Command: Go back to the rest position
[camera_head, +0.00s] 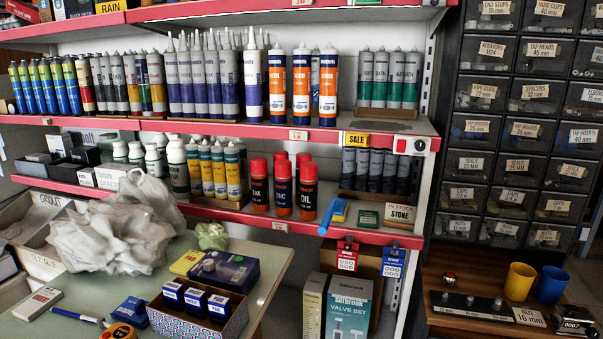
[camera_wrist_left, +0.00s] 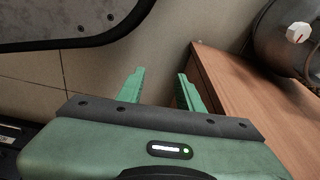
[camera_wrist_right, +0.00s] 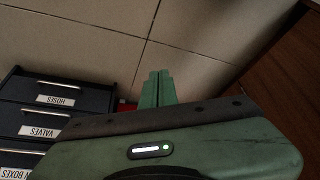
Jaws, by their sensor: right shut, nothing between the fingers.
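Neither arm shows in the head view. My left gripper (camera_wrist_left: 158,92) is in the left wrist view. Its two green fingers stand apart with nothing between them, beside the edge of a brown wooden surface (camera_wrist_left: 245,105). My right gripper (camera_wrist_right: 158,75) is in the right wrist view. Its two green fingers are together with nothing between them, over a tiled floor (camera_wrist_right: 75,45).
The head view shows stocked shelves (camera_head: 340,231), a light table (camera_head: 110,285) with a crumpled bag (camera_head: 115,235), and labelled drawers (camera_head: 520,120). Dark drawers (camera_wrist_right: 60,95) stand left of my right gripper. A round dark object with a white knob (camera_wrist_left: 297,32) is at the left wrist view's upper right.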

